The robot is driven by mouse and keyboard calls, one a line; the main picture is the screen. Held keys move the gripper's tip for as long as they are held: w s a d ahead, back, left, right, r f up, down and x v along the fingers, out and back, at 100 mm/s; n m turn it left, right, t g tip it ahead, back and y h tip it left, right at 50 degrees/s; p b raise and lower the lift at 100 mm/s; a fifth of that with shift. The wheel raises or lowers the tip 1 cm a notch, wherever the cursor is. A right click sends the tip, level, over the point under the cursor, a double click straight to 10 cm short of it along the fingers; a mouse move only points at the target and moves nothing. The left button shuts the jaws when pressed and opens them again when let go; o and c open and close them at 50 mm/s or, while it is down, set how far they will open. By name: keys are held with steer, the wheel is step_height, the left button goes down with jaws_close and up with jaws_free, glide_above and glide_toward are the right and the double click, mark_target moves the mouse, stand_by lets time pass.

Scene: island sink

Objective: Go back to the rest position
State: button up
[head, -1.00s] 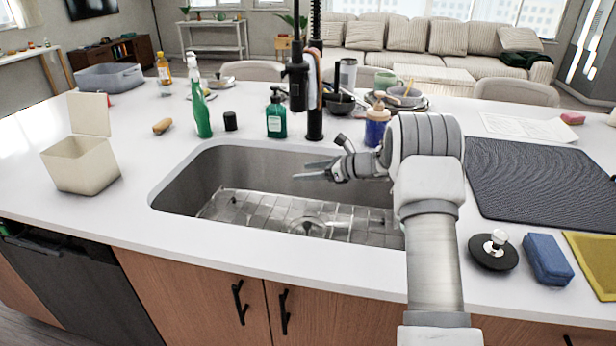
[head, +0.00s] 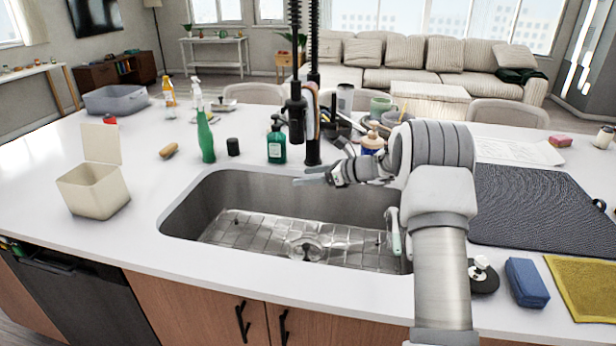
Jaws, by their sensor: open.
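My gripper (head: 312,178) is at the end of my arm, which reaches in from the lower right. It hangs over the right half of the sink (head: 240,185), near its back edge, with its fingers pointing left. The fingers look thin and slightly apart, and nothing shows between them. A wire rack (head: 270,240) lies on the sink floor. My forearm hides part of the counter to the right of the sink.
Behind the sink stand the black faucet (head: 312,125), a green soap bottle (head: 276,146) and a green spray bottle (head: 205,135). A beige bin (head: 92,190) is at left. A dark mat (head: 540,205), blue sponge (head: 526,283) and yellow cloth (head: 585,287) lie at right.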

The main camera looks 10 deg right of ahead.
steer(key=s+a+r+n+g+h+p, duration=0.1)
steer(key=s+a+r+n, duration=0.1)
steer(key=s+r+n, duration=0.45)
steer(key=s+a+r+n+g+h, duration=0.2)
steer(key=s+r+n, duration=0.1)
steer(key=s, duration=0.7)
steer(key=s+a+r+n+g+h+p, duration=0.1)
steer(key=s+a+r+n, duration=0.1)
steer(key=s+r+n, duration=0.45)
steer(key=s+d+n+h, duration=0.2)
steer(key=s+n+h, duration=0.1)
steer(key=s, duration=0.9)
steer(key=s+d+n+t+h+p, duration=0.1)
steer(key=s+d+n+h, duration=0.2)
steer(key=s+n, duration=0.3)
steer(key=s+f, duration=0.1)
steer(key=s, duration=0.4)
steer(key=shift+s+d, duration=0.25)
steer(key=shift+s, duration=0.15)
steer(key=shift+s+d+n+h, duration=0.15)
steer(key=shift+s+n+h, duration=0.1)
steer(key=shift+n+h, duration=0.05)
steer(key=c, duration=0.3)
